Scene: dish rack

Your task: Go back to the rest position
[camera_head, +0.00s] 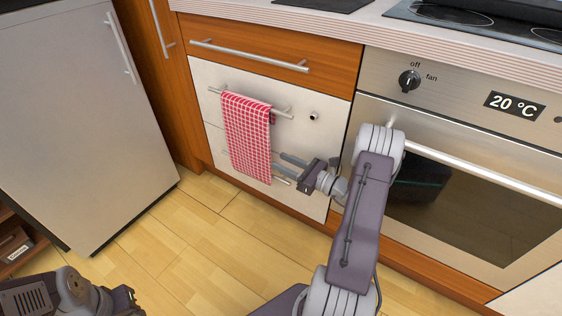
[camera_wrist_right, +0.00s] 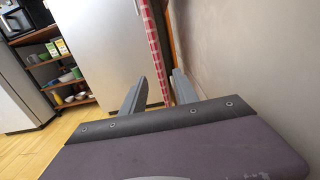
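My right gripper (camera_head: 283,167) is in front of the white cabinet doors, its fingers pointing left toward the lower part of a red checked towel (camera_head: 246,135). The towel hangs over a bar handle (camera_head: 282,113). In the right wrist view the two fingers of my right gripper (camera_wrist_right: 158,88) are spread apart with nothing between them that I can see held. The towel (camera_wrist_right: 154,45) shows beyond the fingers as a narrow strip; I cannot tell whether a finger touches it. My left arm shows at the bottom left of the head view; its gripper fingers are not visible.
An oven (camera_head: 470,150) with a long handle (camera_head: 490,180) stands right of the cabinet, close to my right arm. A grey fridge (camera_head: 85,125) stands at the left. A shelf (camera_wrist_right: 62,72) with dishes shows in the wrist view. The wooden floor (camera_head: 190,235) is clear.

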